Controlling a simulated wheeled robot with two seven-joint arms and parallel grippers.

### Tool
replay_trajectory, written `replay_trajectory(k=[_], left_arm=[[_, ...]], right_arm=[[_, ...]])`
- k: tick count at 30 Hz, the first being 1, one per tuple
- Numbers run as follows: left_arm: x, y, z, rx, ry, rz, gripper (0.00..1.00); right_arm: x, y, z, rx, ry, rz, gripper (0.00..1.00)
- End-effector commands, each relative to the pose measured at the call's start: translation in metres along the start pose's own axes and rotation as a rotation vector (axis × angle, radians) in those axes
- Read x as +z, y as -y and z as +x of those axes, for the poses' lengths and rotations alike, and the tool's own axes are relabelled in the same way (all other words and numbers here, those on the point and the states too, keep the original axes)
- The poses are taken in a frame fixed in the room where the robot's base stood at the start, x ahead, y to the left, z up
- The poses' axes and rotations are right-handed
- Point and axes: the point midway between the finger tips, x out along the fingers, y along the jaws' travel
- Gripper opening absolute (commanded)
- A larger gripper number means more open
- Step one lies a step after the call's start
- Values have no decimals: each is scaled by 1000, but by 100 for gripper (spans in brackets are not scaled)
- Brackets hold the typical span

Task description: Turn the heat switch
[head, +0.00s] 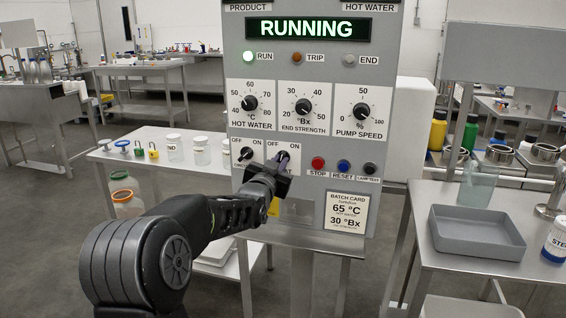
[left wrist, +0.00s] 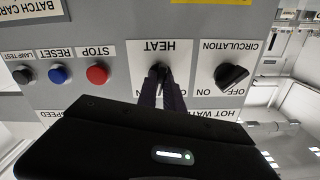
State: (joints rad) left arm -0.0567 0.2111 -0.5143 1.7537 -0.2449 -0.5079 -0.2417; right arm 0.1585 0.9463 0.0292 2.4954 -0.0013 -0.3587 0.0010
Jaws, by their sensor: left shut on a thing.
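The heat switch (left wrist: 158,70) is a small dark knob on a white plate marked HEAT, shown upside down in the left wrist view. My left gripper (left wrist: 160,90) has its fingers closed on this knob. In the head view my left gripper (head: 280,167) reaches the same switch on the control panel (head: 385,70) and covers most of its plate, so the knob's setting is hard to tell. The similar circulation switch (head: 245,154) sits just left of it; it also shows in the left wrist view (left wrist: 231,76). My right gripper is not in view.
The red stop (head: 318,163), blue reset (head: 344,166) and black lamp test (head: 369,168) buttons are right of my gripper. A grey tray (head: 478,248) stands on the right table.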

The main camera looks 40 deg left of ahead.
Motion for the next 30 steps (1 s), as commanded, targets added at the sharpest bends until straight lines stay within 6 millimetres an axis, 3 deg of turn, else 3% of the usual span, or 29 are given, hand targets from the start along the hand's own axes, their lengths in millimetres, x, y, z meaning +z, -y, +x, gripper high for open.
replay_trajectory(k=[12, 23, 30], left_arm=[[4, -1, 0, 0, 2, -156, 0], [2, -1, 0, 1, 3, -181, 0], [5, -1, 0, 0, 1, -283, 0]], right_arm=[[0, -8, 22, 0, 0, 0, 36], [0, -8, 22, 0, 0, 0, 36], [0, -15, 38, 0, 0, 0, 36]])
